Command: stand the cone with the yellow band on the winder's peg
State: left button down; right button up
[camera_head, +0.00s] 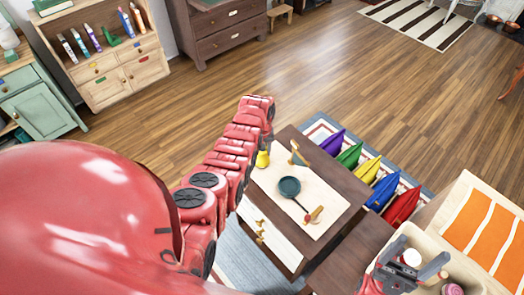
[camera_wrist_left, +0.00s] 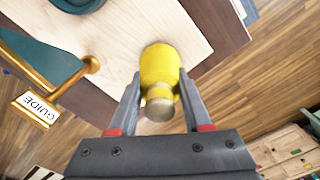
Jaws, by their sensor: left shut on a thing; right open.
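My left gripper (camera_wrist_left: 160,86) is shut on a yellow piece (camera_wrist_left: 161,62) with a pale end facing the wrist camera. It looks like the cone with the yellow band, though no separate band can be made out. In the head view the yellow piece (camera_head: 262,160) shows at the table's far left corner, below my left arm's end; the arm hides the fingers. The winder appears to be the dark teal round piece (camera_head: 289,186) mid-table; its peg cannot be made out. My right gripper (camera_head: 405,262) is open at the lower right.
A brass guide (camera_head: 297,153) stands near the cone; its GUIDE label (camera_wrist_left: 36,108) shows in the wrist view. A handle (camera_head: 314,214) lies at the table's right. Purple, green, yellow and red pieces stand beyond the table. A beige bin (camera_head: 458,264) stands near my right gripper.

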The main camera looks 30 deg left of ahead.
pick_arm(q)
jog(key=shift+c, duration=1.3)
grip_release()
jog(key=shift+f, duration=0.1)
notch_tip(320, 180, up, 8)
jog(key=b, duration=0.2)
jog(key=shift+w+b, duration=0.1)
jog(key=shift+b, duration=0.3)
notch_tip(320, 180, up, 10)
jog(key=p, duration=0.8)
jog(key=shift+f, duration=0.25)
